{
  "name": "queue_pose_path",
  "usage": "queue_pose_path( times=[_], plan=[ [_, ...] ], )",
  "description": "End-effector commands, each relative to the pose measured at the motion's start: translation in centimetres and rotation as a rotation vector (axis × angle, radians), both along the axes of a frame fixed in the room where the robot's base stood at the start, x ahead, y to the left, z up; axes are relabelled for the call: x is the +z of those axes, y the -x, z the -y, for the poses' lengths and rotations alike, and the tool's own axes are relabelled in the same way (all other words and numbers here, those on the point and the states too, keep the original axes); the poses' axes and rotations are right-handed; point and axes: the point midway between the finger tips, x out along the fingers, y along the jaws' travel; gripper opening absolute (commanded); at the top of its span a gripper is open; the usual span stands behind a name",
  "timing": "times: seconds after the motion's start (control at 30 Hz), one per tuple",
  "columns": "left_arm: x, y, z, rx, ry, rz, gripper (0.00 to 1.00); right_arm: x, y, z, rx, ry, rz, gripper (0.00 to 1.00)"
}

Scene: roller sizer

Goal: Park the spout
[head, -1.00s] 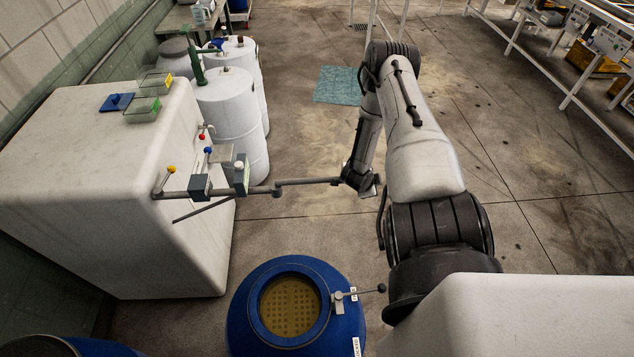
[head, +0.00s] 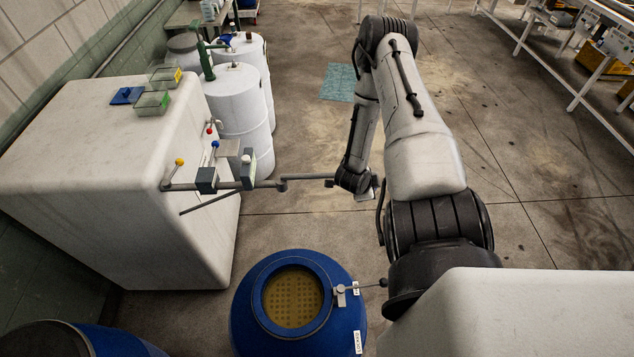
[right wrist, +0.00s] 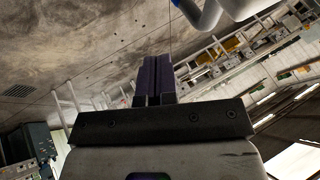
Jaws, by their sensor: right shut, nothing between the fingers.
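A grey jointed pipe (head: 262,185), which looks like the spout, reaches right from the white cabinet (head: 90,190) on the left in the head view. Its thin outer end runs up to my right wrist. My right gripper (head: 368,192) is small and partly hidden there, so I cannot tell whether it touches the pipe. In the right wrist view my right gripper (right wrist: 153,68) has its dark fingers together with nothing between them. A pale, blue-edged tube-like part (right wrist: 205,12) shows above them. My left gripper is not in view.
A blue drum (head: 245,325) with a yellow perforated inside and a side lever (head: 365,285) stands below the pipe. White drums (head: 238,105) stand behind the cabinet. A teal mat (head: 339,82) lies on open floor. White-framed benches (head: 560,75) line the right.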

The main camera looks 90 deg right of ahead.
Motion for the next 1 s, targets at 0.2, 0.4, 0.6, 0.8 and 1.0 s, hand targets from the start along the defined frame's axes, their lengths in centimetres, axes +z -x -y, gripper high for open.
queue_pose_path(
  times=[0.2, 0.4, 0.6, 0.8, 1.0],
  plan=[
    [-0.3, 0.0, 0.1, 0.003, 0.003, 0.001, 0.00, 1.9, -1.0, -1.0, 0.000, 0.000, 0.000, 0.00],
    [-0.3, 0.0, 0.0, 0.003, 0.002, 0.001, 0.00, 2.5, -1.2, -1.4, -0.002, 0.000, 0.000, 0.00],
    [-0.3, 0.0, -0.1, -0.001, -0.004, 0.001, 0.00, 2.5, -1.2, -1.4, -0.002, -0.001, 0.000, 0.00],
    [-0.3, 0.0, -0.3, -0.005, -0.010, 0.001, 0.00, 2.5, -1.2, -1.4, -0.001, -0.002, -0.001, 0.00],
    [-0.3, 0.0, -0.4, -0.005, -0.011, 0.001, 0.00, 2.5, -1.2, -1.4, -0.001, -0.002, -0.001, 0.00]
  ],
)
